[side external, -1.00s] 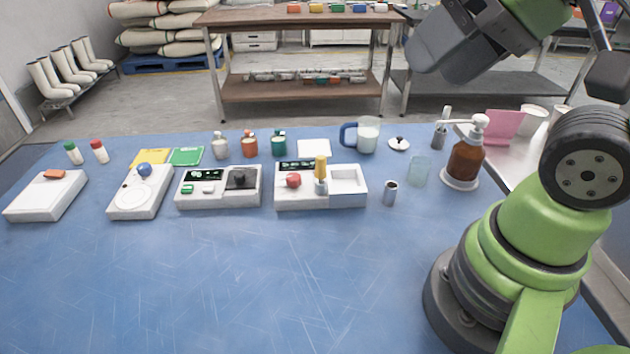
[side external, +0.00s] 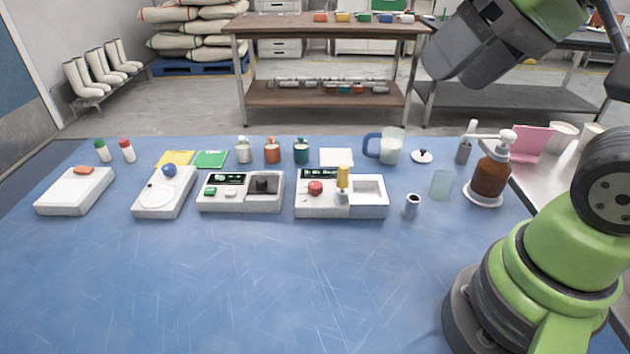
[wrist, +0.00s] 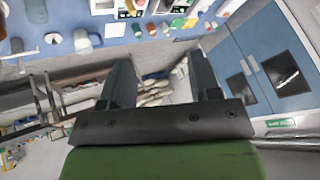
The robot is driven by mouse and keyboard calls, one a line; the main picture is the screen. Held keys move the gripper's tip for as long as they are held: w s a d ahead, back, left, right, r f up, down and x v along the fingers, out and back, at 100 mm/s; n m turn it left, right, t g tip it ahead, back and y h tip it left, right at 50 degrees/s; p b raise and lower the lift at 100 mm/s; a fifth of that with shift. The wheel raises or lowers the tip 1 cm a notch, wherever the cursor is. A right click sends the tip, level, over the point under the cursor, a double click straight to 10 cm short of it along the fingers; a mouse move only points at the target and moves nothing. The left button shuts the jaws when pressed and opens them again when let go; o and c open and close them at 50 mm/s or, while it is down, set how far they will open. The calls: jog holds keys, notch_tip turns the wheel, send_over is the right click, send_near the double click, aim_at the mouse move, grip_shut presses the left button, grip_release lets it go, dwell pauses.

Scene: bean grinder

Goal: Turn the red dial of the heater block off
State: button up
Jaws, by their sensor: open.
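A white block (side external: 341,208) stands right of the centre of the blue table in the side view. A red round dial (side external: 315,188) sits on its top left, beside a yellow-handled stick (side external: 343,177) and left of a rectangular recess. A small dark display lies behind the dial. The dial's exact setting is too small to read. My gripper (wrist: 162,72) is open with nothing between its fingers in the wrist view. It is raised high, away from the block, and points toward the room beyond the table.
A white unit with a black knob (side external: 263,184) stands left of the block, with a blue-knobbed device (side external: 169,171) further left. The front of the table is clear.

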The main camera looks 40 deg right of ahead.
jog(key=w+n+g, duration=0.2)
jog(key=w+n, duration=0.1)
jog(key=w, duration=0.5)
jog(key=n+g+h, duration=0.2)
jog(key=n+g, duration=0.3)
jog(key=n, duration=0.2)
send_over(315, 184)
notch_tip(315, 184, down, 18)
notch_tip(315, 184, down, 10)
jog(key=shift+r, duration=0.1)
jog(key=shift+c, duration=0.2)
jog(key=c, duration=0.9)
